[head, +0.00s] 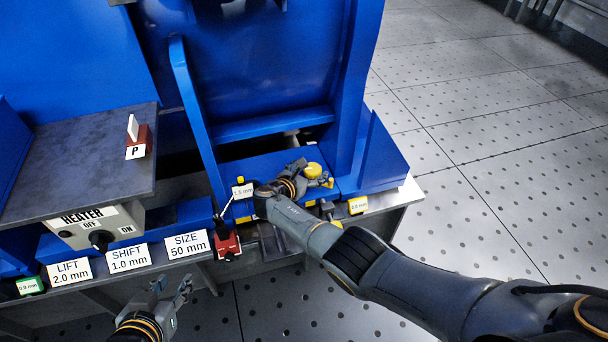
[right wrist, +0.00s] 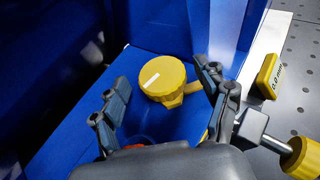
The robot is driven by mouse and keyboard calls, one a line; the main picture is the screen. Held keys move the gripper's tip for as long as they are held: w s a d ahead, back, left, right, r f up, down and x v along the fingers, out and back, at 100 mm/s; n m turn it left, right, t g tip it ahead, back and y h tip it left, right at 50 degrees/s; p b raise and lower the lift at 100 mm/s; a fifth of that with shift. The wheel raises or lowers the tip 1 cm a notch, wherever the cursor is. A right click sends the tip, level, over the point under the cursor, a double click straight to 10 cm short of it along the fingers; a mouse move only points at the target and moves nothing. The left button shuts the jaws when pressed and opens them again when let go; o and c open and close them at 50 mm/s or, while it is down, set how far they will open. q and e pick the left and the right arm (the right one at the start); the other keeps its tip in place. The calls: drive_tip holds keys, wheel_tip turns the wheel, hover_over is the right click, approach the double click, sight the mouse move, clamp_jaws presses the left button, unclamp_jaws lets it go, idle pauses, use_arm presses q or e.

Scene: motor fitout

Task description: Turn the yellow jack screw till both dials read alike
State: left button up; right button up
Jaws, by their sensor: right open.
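A round yellow knob (right wrist: 163,78) with a white stripe and a hexagonal skirt stands on the blue base; it also shows in the head view (head: 314,169). A second yellow knob (right wrist: 300,158) sits on a grey shaft at the edge. I cannot tell which is the jack screw. My right gripper (head: 300,172) is open above the base; in the right wrist view its fingers (right wrist: 170,92) stand either side of the striped knob, without clear contact. A yellow readout (head: 358,205) shows 0.0 mm; another (head: 243,190) shows 1.5 mm. My left gripper (head: 172,287) is open and empty.
A heater switch box (head: 75,232) and LIFT 2.0 mm (head: 70,272), SHIFT 1.0 mm and SIZE 50 mm cards line the front. A green readout (head: 30,285) shows 0.0 mm. A red block (head: 228,245) with a black lever stands left of my right arm. Tall blue plates flank the base.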

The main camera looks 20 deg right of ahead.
drive_tip(key=shift+v, duration=3.45)
